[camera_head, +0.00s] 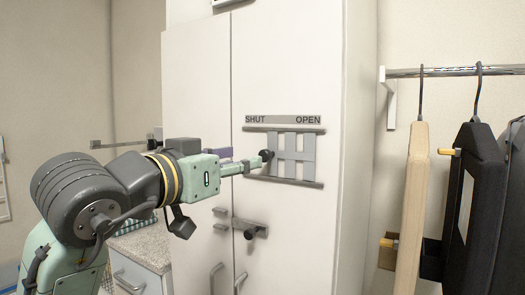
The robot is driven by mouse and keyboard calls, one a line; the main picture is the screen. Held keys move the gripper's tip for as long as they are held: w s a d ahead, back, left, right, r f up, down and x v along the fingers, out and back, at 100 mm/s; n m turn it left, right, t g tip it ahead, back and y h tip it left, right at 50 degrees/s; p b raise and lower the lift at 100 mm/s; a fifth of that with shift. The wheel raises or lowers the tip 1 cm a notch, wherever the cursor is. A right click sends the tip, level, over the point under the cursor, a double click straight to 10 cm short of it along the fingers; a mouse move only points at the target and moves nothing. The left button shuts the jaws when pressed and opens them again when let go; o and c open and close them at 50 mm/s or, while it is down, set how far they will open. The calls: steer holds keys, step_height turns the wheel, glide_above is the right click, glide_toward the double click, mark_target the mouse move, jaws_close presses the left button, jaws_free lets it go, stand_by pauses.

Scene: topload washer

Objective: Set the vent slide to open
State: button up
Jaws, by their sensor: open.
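The vent slide (291,156) is a grey slatted panel between two dark horizontal rails on the tall white cabinet door. A strip above it (284,120) reads SHUT at the left and OPEN at the right. A dark round knob (267,155) sits at the slide's left side, under the SHUT end. My gripper (254,164), pale green, reaches in from the left, with its fingertips at the knob. The jaws are open. Whether the fingers touch the knob or stand around it cannot be told from this angle.
A dark latch with a knob (250,228) sits lower on the cabinet. Clothes hang from a rail (455,71) at the right. A counter (140,245) with a speckled top stands at lower left. The door right of the vent is clear.

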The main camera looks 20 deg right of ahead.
mark_target(263, 155)
steer(key=p+x, duration=0.1)
steer(key=x, duration=0.7)
steer(key=shift+p, duration=0.35)
jaws_close()
stand_by(0.4)
